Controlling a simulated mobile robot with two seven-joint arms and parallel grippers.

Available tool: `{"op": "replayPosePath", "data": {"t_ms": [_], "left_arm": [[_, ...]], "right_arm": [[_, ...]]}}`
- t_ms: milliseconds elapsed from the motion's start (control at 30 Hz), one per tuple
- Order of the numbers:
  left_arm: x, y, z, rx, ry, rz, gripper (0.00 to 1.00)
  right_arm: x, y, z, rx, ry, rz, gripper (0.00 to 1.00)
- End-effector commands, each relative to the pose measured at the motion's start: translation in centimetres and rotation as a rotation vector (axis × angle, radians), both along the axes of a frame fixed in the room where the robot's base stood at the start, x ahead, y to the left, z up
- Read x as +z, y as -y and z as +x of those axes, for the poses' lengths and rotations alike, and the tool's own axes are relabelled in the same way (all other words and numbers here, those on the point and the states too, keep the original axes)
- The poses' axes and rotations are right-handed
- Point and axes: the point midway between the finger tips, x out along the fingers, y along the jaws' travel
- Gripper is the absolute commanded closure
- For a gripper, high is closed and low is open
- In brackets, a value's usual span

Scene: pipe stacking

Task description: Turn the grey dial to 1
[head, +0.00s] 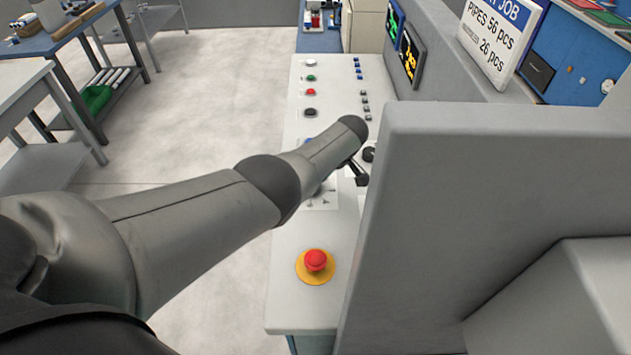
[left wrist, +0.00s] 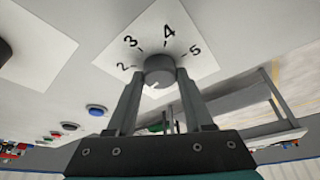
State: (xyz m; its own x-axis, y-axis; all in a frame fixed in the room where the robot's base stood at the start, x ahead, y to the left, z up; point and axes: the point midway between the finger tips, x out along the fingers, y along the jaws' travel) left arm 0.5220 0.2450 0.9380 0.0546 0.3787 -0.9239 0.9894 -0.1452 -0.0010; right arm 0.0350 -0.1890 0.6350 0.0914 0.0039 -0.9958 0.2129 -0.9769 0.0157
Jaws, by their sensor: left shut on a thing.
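The grey dial (left wrist: 159,68) sits on a white plate (left wrist: 113,53) marked with the numbers 2, 3, 4 and 5 in the left wrist view. The 1 is hidden from sight. My left gripper (left wrist: 160,77) is shut on the dial, with one finger on each side of it. A light mark shows on the near edge of the dial, but I cannot tell which number it points to. In the head view, my left arm reaches over the control panel (head: 285,240) and hides most of the dial and the fingers. My right gripper is not in view.
A red emergency button (head: 316,261) on a yellow base sits near the panel's front end. Several coloured buttons run along the far part, with a blue one (left wrist: 97,110) close to the dial plate. A tall grey housing (head: 480,190) blocks the right side.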

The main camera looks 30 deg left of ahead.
Motion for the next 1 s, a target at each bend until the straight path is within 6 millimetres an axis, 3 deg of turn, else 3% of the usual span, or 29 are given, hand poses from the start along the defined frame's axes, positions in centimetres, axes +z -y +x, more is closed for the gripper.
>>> {"op": "replayPosePath", "data": {"t_ms": [33, 267, 667, 1000], "left_arm": [[0.1, -0.2, 0.0, 0.004, 0.0, 0.002, 0.45], [0.1, -0.1, 0.0, 0.002, 0.001, 0.001, 0.19], [0.8, 0.3, 0.0, 0.0, 0.001, -0.001, 0.18], [5.9, 2.3, -0.2, -0.002, 0.004, -0.002, 0.18]], "right_arm": [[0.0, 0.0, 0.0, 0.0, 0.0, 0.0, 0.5], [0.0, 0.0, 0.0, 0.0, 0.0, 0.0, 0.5], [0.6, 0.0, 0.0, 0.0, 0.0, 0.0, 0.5], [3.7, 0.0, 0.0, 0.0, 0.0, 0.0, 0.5]]}}
